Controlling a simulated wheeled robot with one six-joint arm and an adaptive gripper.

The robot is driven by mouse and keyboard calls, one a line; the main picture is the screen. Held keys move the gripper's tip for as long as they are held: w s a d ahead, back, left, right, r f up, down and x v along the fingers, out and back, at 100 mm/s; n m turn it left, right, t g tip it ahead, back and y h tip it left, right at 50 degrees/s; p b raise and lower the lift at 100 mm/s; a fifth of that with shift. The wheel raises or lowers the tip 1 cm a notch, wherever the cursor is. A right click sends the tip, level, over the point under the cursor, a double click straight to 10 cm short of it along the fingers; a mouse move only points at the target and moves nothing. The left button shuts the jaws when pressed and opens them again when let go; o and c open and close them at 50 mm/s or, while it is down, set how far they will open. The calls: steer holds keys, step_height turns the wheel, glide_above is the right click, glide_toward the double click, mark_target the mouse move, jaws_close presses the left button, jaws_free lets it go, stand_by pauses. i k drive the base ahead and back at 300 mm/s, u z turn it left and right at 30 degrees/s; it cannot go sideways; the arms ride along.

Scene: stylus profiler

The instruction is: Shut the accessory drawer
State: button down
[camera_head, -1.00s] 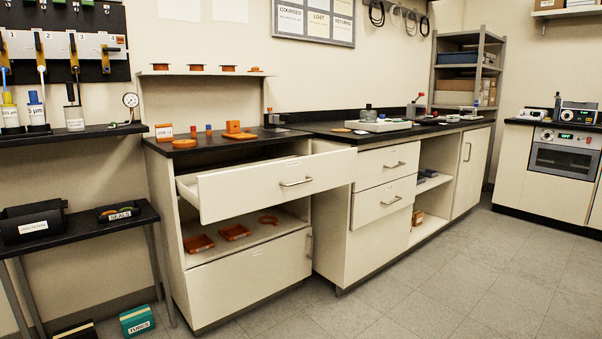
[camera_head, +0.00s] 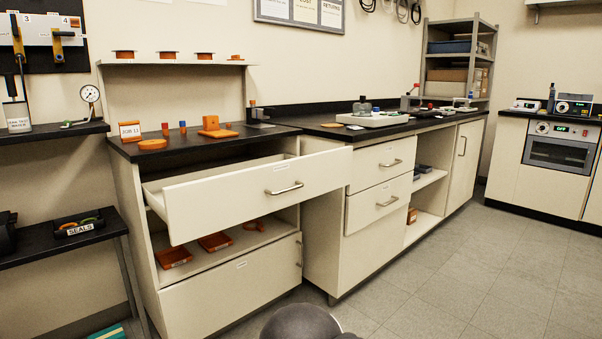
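A cream drawer (camera_head: 235,198) with a metal bar handle (camera_head: 285,188) stands pulled well out from the bench, just under the black worktop. I cannot read its small label. Two closed drawers sit to its right, an upper one (camera_head: 383,163) and a lower one (camera_head: 380,203). A rounded dark grey part of my own arm (camera_head: 300,322) shows at the bottom edge, in front of and below the open drawer, apart from it. My gripper's fingers are not in view.
Orange trays (camera_head: 214,241) lie on the open shelf below the drawer. Orange parts and a sign stand on the black worktop (camera_head: 270,136). A dark side table (camera_head: 60,245) is at left. The grey floor (camera_head: 470,270) is clear at right.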

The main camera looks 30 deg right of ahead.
mark_target(199, 204)
steer(key=z, duration=0.3)
steer(key=i, duration=1.15)
steer(key=z, duration=0.6)
